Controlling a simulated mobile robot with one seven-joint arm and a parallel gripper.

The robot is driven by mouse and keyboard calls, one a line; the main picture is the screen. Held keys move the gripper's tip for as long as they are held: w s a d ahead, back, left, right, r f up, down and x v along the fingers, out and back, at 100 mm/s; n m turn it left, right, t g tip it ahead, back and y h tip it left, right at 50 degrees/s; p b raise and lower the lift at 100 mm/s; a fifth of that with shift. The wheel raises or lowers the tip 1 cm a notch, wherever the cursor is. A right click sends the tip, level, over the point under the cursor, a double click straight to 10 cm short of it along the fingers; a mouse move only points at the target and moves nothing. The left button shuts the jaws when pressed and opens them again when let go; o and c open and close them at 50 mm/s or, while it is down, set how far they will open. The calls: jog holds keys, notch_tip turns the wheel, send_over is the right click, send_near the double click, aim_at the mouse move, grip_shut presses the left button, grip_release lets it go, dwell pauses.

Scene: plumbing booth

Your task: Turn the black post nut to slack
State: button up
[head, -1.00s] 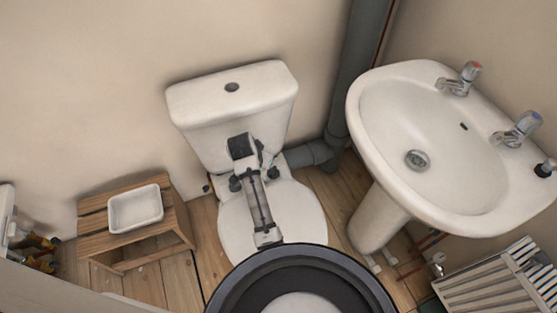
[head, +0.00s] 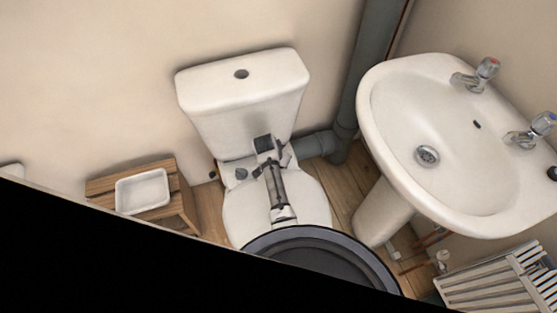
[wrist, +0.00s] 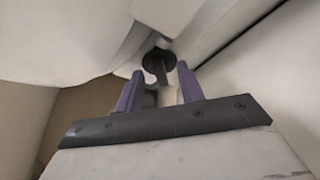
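The black post nut (wrist: 158,62) shows in the wrist view as a dark round disc with a dark stem, under and beside pale surfaces. My gripper (wrist: 160,82) has two purple fingers standing apart, with the nut just beyond and between their tips. I cannot tell whether either finger touches it. In the head view my arm reaches over the white toilet (head: 243,105) to the back of its seat. A dark fitting (head: 241,174) shows left of the arm there; I cannot tell whether it is the same nut. The fingertips are hidden in the head view.
The cistern stands close behind my arm. A grey pipe (head: 352,85) and a white basin (head: 440,150) are to the right. A wooden stool (head: 105,188) with a white dish (head: 142,190) is at left. Black covers the lower left of the head view.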

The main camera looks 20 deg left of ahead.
jog(key=shift+w+f, duration=0.2)
jog(key=shift+f, duration=0.15)
grip_shut()
